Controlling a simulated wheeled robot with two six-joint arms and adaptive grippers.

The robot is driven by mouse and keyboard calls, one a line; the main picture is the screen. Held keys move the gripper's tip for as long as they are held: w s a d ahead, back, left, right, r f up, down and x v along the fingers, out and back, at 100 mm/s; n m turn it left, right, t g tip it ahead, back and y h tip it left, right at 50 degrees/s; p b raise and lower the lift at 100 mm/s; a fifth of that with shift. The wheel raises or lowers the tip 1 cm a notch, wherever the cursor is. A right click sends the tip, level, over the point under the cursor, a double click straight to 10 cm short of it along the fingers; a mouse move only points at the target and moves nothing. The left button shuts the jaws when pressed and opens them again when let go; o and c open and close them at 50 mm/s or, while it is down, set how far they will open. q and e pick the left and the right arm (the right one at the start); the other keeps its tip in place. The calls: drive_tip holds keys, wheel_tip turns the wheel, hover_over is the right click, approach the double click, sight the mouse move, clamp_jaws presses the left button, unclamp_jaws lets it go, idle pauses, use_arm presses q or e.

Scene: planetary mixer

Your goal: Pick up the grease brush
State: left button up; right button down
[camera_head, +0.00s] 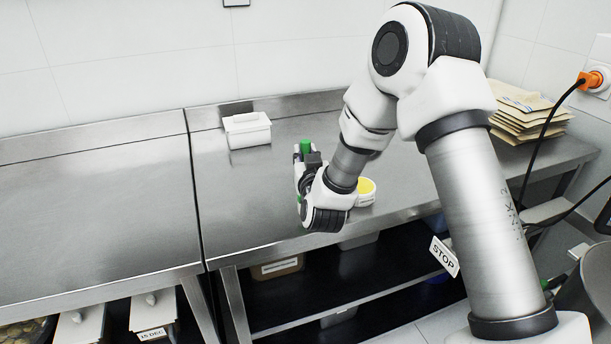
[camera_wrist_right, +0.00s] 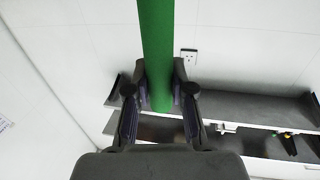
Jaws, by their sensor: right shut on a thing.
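The grease brush shows as a green handle (camera_head: 305,147) at the front side of my right arm in the head view. In the right wrist view the green handle (camera_wrist_right: 156,45) runs up out of the top of the picture. My right gripper (camera_head: 307,165) is shut on the handle; the right wrist view shows both fingers (camera_wrist_right: 160,85) against its sides. The brush's bristles cannot be made out. My left gripper is in neither view.
A white tub with yellow content (camera_head: 366,187) stands on the steel table (camera_head: 240,185), partly behind my right wrist. A white lidded box (camera_head: 247,130) is at the back. Brown envelopes (camera_head: 525,112) are stacked at the right. The table's left part is bare.

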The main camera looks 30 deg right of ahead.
sight(306, 141)
drive_tip(key=shift+r+p, duration=0.45)
drive_tip(key=shift+r, duration=0.2)
wheel_tip(306, 141, up, 2)
drive_tip(key=shift+r+p, duration=0.25)
drive_tip(key=shift+p, duration=0.65)
drive_tip(key=a+r+p+v, duration=0.1)
drive_tip(key=p+v, duration=1)
drive_tip(key=v, duration=0.5)
drive_tip(key=shift+w+a, duration=0.4)
drive_tip(key=shift+r, duration=0.15)
